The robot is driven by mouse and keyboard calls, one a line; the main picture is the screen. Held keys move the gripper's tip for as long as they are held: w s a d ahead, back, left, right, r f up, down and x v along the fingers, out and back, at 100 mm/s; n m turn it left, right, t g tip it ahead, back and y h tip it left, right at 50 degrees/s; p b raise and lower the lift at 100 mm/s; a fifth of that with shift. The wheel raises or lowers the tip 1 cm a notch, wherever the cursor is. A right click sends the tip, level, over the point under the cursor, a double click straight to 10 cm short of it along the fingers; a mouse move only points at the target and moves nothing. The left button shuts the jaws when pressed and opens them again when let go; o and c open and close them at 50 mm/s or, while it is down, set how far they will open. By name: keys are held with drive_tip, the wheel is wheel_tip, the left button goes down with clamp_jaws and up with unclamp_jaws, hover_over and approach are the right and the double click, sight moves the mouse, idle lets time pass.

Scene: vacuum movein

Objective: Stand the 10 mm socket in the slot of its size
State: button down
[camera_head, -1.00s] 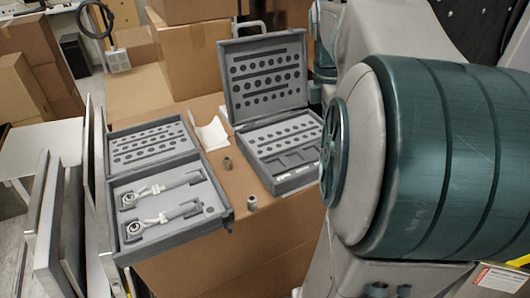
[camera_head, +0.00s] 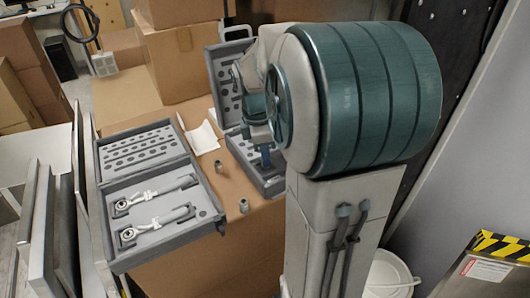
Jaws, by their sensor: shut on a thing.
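My gripper (camera_head: 265,158) points down at the open grey case on the right (camera_head: 242,153), over its lower tray. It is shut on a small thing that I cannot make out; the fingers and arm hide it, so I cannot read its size. Two loose grey-brown sockets stand on the cardboard top left of that case: one farther back (camera_head: 218,167) and one nearer the front edge (camera_head: 243,205). I cannot read their sizes. My arm hides most of the right case's lid and tray, including most slots.
An open grey case (camera_head: 205,216) with two ratchet-like tools and rows of holes lies at left. A white paper (camera_head: 203,138) lies between the cases. Cardboard boxes (camera_head: 182,60) stand behind. Bare cardboard (camera_head: 215,262) shows at the front. A white bucket (camera_head: 390,275) stands lower right.

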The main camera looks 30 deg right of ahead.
drive_tip(key=shift+f, duration=0.35)
drive_tip(key=shift+f, duration=0.15)
drive_tip(key=c, duration=1.3)
unclamp_jaws()
wheel_tip(320, 180, up, 11)
drive_tip(key=a, duration=0.1)
drive_tip(key=s+a+f+m+t, duration=0.1)
drive_tip(key=s+a+f+m, duration=0.2)
drive_tip(key=s+m, duration=0.1)
drive_tip(key=s+a+f+m+t+y, duration=0.1)
drive_tip(key=s+a+f+m, duration=0.2)
drive_tip(key=s+a+m, duration=0.1)
drive_tip(key=s+a+f+m+t, duration=0.1)
drive_tip(key=s+a+f+m, duration=0.2)
drive_tip(key=s+a+m, duration=0.1)
drive_tip(key=shift+s+f+m+t, duration=0.2)
drive_tip(key=shift+s+m+t, duration=0.2)
drive_tip(key=shift+m, duration=0.5)
